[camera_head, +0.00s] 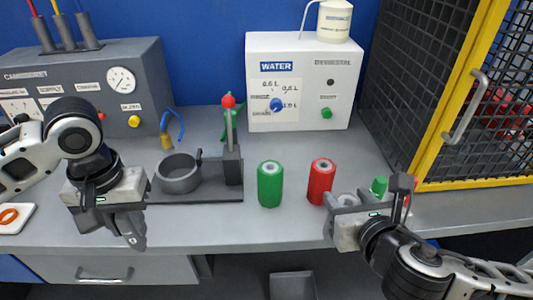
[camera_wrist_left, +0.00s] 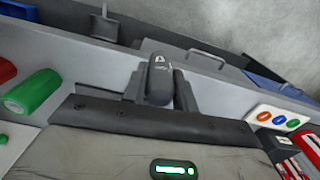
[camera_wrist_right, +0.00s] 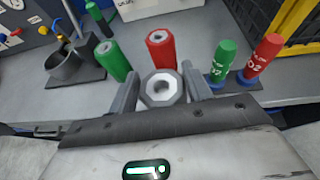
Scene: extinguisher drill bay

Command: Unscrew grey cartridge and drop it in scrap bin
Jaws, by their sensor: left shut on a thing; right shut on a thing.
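My left gripper (camera_head: 130,236) is over the counter's front edge, left of centre, pointing down. In the left wrist view it is shut on a small dark grey cartridge (camera_wrist_left: 160,82) with a white mark. My right gripper (camera_head: 341,203) is at the counter's right, shut on a grey cylinder (camera_wrist_right: 163,88) with a pale hexagonal top and central hole. Its lower part is hidden. An open grey bin (camera_head: 292,286) is on the floor in front of the counter; I cannot read a label.
A green cylinder (camera_head: 270,184) and a red cylinder (camera_head: 321,181) stand on the counter. Smaller green (camera_wrist_right: 223,62) and red (camera_wrist_right: 262,57) cartridges stand right of my right gripper. A round grey holder (camera_head: 179,176) is behind my left gripper. A yellow-framed mesh cage (camera_head: 430,150) bounds the right.

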